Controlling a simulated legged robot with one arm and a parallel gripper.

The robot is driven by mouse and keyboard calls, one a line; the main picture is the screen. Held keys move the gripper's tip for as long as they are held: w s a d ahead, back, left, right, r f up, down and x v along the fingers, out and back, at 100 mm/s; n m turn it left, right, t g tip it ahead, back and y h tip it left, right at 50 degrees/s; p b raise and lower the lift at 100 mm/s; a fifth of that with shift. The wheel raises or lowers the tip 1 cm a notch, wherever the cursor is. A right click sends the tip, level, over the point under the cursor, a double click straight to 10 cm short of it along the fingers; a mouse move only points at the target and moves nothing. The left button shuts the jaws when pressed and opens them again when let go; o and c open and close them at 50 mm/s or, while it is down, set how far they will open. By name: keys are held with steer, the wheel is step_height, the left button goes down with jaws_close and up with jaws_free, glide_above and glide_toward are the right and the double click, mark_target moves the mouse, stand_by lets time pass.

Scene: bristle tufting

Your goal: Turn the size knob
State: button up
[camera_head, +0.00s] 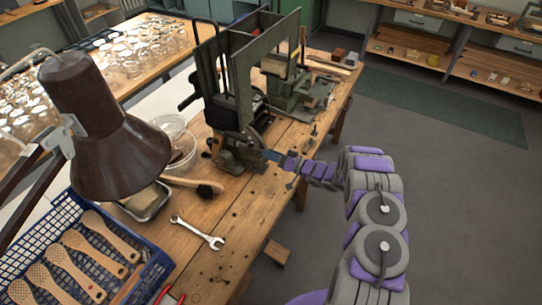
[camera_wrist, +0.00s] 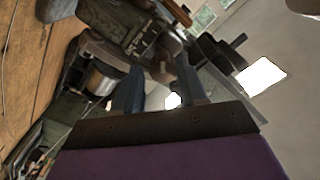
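The dark green tufting machine (camera_head: 238,75) stands on the wooden workbench, its lower metal part facing my arm. My gripper (camera_head: 268,154) is at the front of that lower part, close against it in the head view. In the wrist view my gripper (camera_wrist: 158,80) shows two blue-grey fingers with a gap between them, and nothing is clearly held. The machine's dark parts (camera_wrist: 135,30) and a shiny metal cylinder (camera_wrist: 100,80) lie beyond and left of the fingers. I cannot tell which part is the size knob, or whether the fingers touch the machine.
A brown lamp (camera_head: 110,135) stands at the left over a blue crate (camera_head: 62,212) of wooden brush bodies. A brush (camera_head: 205,188), a wrench (camera_head: 196,232) and a clear bowl (camera_head: 178,140) lie near the machine.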

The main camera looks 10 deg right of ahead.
steer(key=shift+o, duration=1.4)
steer(key=shift+s, duration=0.1)
steer(key=p+v, duration=0.1)
steer(key=v, duration=1.6)
steer(key=shift+d, duration=0.3)
